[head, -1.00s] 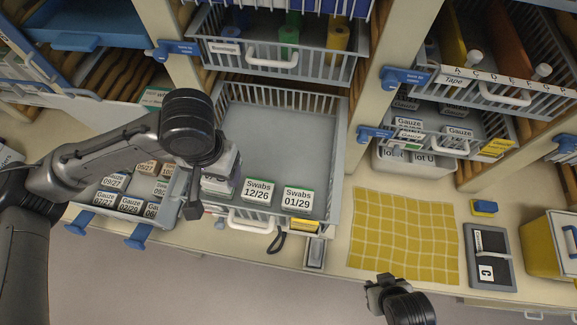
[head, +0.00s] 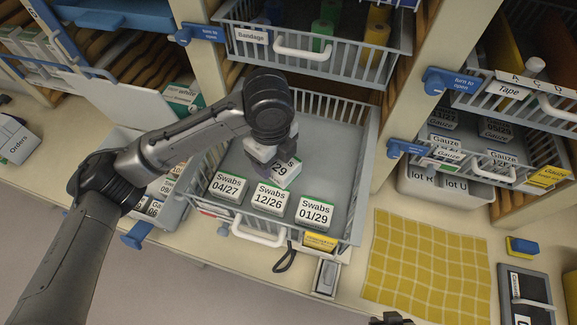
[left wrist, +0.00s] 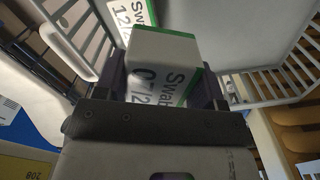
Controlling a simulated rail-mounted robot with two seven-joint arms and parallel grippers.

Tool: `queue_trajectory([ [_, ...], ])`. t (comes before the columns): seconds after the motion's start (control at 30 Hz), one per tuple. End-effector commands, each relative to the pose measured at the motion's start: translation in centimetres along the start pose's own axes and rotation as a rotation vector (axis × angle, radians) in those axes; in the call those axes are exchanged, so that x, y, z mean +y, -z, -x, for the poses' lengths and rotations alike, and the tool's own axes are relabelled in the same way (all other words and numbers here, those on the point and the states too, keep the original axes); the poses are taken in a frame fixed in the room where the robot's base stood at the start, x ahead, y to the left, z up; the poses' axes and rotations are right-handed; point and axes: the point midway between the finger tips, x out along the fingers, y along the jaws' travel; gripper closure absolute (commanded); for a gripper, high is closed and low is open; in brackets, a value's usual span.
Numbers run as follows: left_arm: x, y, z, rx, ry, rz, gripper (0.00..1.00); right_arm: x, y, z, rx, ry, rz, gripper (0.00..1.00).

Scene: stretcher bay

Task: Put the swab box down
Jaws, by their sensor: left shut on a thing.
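My left gripper (head: 272,160) is shut on a white swab box with a green edge (head: 287,172), over the grey swab basket (head: 345,205). The box is tilted, its label partly hidden. In the left wrist view the held swab box (left wrist: 160,68) is between the fingers, its label reading about 07/29. In front of it stand swab boxes 04/27 (head: 228,186), 12/26 (head: 269,198) and 01/29 (head: 314,210). I cannot tell whether the held box touches the basket floor. My right gripper (head: 391,320) barely shows at the bottom edge; its fingers are cut off.
The basket is bare behind and right of the held box. A bandage basket (head: 310,60) hangs above. Gauze boxes in a bin (head: 160,200) are at left, partly behind my arm. A yellow cloth (head: 425,265) lies on the counter at right.

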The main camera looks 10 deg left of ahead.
Motion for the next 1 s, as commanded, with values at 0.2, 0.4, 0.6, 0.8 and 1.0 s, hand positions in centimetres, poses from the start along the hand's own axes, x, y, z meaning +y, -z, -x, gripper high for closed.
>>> queue_trajectory([
  [0.2, -0.5, -0.5, -0.4, 0.001, -0.002, -0.418, 0.6, 0.0, -0.1, -0.3, 0.0, 0.0, -0.001, 0.67],
  [0.4, -0.8, -1.0, -0.5, 0.002, -0.003, -0.758, 0.6, -0.1, -0.1, -0.3, 0.001, 0.003, -0.005, 0.67],
  [0.6, -0.9, -1.3, -0.6, 0.003, -0.004, -1.004, 0.6, -0.3, 0.0, -0.4, 0.002, 0.007, -0.01, 0.67],
  [0.8, -0.9, -1.5, -0.7, 0.003, -0.004, -1.132, 0.6, -0.4, 0.0, -0.4, 0.002, 0.009, -0.012, 0.67],
  [1.0, -1.0, -3.8, -2.0, 0.005, -0.008, -1.163, 0.6, -0.3, 0.1, 0.1, 0.002, 0.009, -0.011, 0.67],
])
